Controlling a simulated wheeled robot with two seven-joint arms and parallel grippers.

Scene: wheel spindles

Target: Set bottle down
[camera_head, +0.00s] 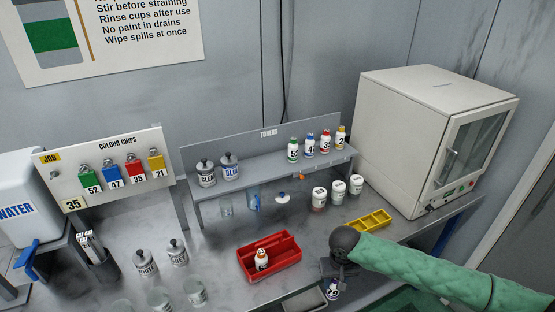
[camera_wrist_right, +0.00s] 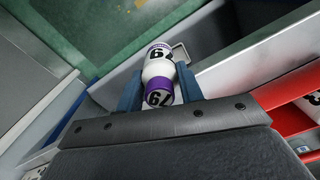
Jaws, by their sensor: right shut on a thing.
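A small white bottle (camera_head: 333,290) with a purple band and a number label is in my right gripper (camera_head: 335,274), near the front edge of the bench. In the right wrist view the bottle (camera_wrist_right: 158,69) shows between the two blue-grey fingers of the gripper (camera_wrist_right: 158,88), and its number reads 79. The gripper is shut on it. I cannot tell whether the bottle touches a surface. My left gripper is not in view.
A red divided tray (camera_head: 286,262) holding one white bottle (camera_head: 262,259) is left of the gripper. A grey tray (camera_head: 304,302) lies at the front edge. A yellow tray (camera_head: 370,221) is behind the gripper. Several bottles stand on the toners shelf (camera_head: 262,168). A white cabinet (camera_head: 405,130) stands right.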

